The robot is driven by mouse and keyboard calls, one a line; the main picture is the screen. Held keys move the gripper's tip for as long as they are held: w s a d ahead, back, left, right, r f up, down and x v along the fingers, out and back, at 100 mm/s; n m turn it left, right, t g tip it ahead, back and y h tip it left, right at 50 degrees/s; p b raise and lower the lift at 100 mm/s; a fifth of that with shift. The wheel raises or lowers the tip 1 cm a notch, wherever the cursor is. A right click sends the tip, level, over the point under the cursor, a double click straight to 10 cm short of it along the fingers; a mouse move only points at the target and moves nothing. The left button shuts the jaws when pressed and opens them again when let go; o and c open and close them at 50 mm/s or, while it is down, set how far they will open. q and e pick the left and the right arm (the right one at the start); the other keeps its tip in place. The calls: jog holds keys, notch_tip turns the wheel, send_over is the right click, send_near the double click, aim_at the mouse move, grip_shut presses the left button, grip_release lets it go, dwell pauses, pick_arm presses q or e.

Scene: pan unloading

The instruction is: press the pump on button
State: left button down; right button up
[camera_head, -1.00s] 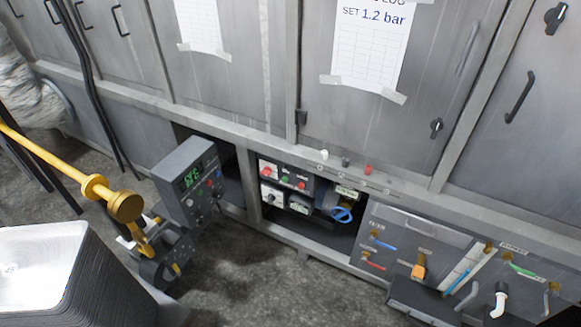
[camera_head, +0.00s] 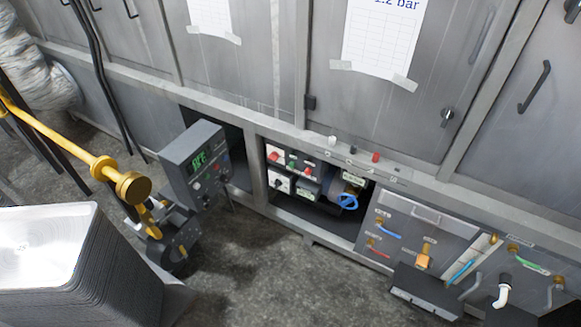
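Small control boxes stand in an open recess low in the grey cabinet wall. The upper box (camera_head: 292,160) carries a red button (camera_head: 273,156) and a green button (camera_head: 292,168). A lower box (camera_head: 280,183) has a red spot and a dark knob. Their labels are too small to read, so I cannot tell which button is pump on. A blue handwheel (camera_head: 347,201) sits at the recess's right.
A grey box with a green display (camera_head: 194,160) stands left of the recess. A yellow rod (camera_head: 60,145) and a tray stack (camera_head: 75,265) fill the left foreground. Coloured valve handles (camera_head: 425,255) are at the lower right. Floor (camera_head: 250,270) before the recess is clear.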

jog(key=shift+c, duration=0.4)
grip_shut()
dwell(0.4)
dwell(1.2)
